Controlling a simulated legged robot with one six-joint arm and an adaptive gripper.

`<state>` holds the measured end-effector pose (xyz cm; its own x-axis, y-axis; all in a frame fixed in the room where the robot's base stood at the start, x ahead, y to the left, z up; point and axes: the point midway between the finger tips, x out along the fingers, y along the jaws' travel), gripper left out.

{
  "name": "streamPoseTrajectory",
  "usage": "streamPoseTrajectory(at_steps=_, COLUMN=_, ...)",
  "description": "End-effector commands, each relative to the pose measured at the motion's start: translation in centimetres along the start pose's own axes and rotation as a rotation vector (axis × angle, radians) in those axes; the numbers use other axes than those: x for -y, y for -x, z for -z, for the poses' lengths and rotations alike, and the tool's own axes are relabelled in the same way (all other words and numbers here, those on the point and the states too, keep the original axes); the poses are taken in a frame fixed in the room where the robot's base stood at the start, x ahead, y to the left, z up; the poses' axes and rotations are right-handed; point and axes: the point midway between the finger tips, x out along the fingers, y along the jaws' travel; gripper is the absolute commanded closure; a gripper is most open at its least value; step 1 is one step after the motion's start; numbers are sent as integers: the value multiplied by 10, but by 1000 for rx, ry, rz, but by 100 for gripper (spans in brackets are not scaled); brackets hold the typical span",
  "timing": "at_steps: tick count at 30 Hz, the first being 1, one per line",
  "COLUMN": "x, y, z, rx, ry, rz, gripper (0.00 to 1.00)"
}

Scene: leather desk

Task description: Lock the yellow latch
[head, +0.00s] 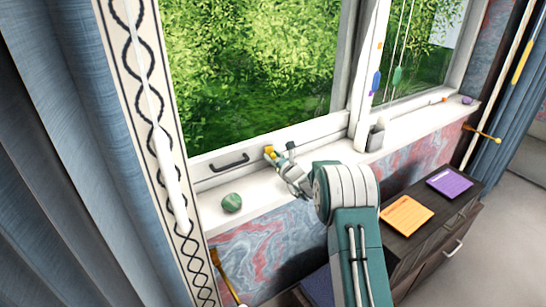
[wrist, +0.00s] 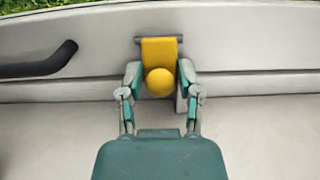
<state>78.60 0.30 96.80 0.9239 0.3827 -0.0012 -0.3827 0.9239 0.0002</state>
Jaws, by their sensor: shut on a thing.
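The yellow latch (head: 269,152) is on the lower frame of the window, to the right of a dark handle. In the wrist view the latch (wrist: 159,52) is a yellow plate with a round yellow knob (wrist: 160,82) at its lower end. My gripper (wrist: 160,78) has one finger on each side of the knob and is shut on it. In the head view my gripper (head: 283,160) reaches the latch from the right, above the sill. The fingers hide the sides of the knob.
The dark window handle (head: 230,162) is left of the latch. A green ball (head: 231,203) lies on the white sill (head: 262,193). A grey container (head: 375,137) stands farther right. Orange (head: 406,215) and purple (head: 449,183) sheets lie on a dark cabinet (head: 441,214).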

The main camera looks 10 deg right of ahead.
Motion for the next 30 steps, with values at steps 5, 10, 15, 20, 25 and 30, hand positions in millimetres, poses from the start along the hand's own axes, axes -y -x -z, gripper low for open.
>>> streamPoseTrajectory(at_steps=5, x=0, y=-2, z=3, rx=58, ry=-1, rz=-2, gripper=100)
streamPoseTrajectory(at_steps=10, x=0, y=-2, z=4, rx=107, ry=0, rz=-1, gripper=100)
streamPoseTrajectory(at_steps=15, x=0, y=-2, z=4, rx=110, ry=1, rz=0, gripper=100)
streamPoseTrajectory(at_steps=20, x=0, y=-2, z=4, rx=110, ry=1, rz=0, gripper=33)
streamPoseTrajectory(at_steps=25, x=0, y=-2, z=4, rx=109, ry=1, rz=0, gripper=33)
streamPoseTrajectory(at_steps=30, x=0, y=-2, z=4, rx=109, ry=0, rz=0, gripper=33)
